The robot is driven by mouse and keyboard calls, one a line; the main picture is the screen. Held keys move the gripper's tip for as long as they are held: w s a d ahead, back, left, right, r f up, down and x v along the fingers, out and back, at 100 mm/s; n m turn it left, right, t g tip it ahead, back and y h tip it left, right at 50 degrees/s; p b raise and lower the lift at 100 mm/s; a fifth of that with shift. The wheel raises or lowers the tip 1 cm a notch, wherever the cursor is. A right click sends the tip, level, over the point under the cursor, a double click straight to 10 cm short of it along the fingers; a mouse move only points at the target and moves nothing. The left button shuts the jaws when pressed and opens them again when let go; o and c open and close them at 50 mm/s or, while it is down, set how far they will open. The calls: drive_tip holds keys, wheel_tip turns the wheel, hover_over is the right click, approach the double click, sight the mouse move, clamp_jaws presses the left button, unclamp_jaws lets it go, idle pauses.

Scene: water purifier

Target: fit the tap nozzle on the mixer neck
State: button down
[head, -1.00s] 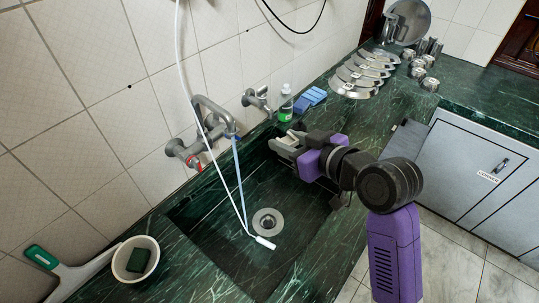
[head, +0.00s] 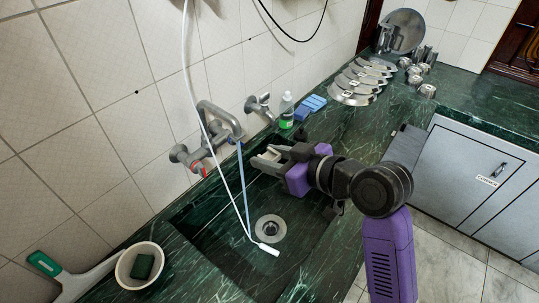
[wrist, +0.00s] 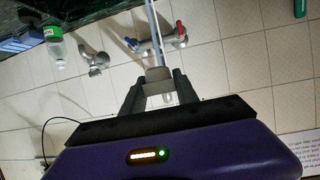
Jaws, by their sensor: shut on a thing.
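The wall mixer (head: 205,140), grey with a red mark, has a curved neck (head: 235,128) over the sink. In the wrist view, where the room is upside down, the mixer (wrist: 143,46) shows red and blue marks. My gripper (head: 262,160) is just right of and below the neck end in the head view, apart from it. It is shut on a small pale piece, seemingly the tap nozzle (wrist: 158,75), between its fingers in the wrist view. The fingers hide part of the nozzle.
A white hose (head: 222,150) and a pale blue strand (head: 242,180) hang into the sink (head: 215,238), close to my gripper. A second tap (head: 258,105), green bottle (head: 286,110) and blue sponges (head: 311,104) are behind. A white bowl (head: 128,270) sits front left.

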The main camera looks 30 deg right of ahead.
sight(241, 137)
drive_tip(key=shift+w+a, duration=0.3)
drive_tip(key=shift+w, duration=0.6)
drive_tip(key=shift+w+a, duration=0.3)
drive_tip(key=shift+w, duration=0.65)
drive_tip(key=shift+w+a, duration=0.3)
drive_tip(key=shift+w, duration=0.6)
drive_tip(key=shift+w+a+p, duration=0.2)
drive_tip(key=shift+w, duration=0.45)
drive_tip(key=shift+w+a+p, duration=0.2)
drive_tip(key=shift+w+a, duration=0.05)
drive_tip(key=shift+w, duration=0.35)
drive_tip(key=shift+w+a+p, duration=0.2)
drive_tip(key=shift+w, duration=0.45)
idle(0.3)
drive_tip(key=c, duration=0.9)
unclamp_jaws()
drive_tip(key=shift+o, duration=0.2)
drive_tip(key=b+v, duration=0.1)
drive_tip(key=v, duration=0.6)
drive_tip(key=shift+s+d+r, duration=0.15)
drive_tip(key=shift+s+r, duration=0.05)
drive_tip(key=shift+s, duration=0.1)
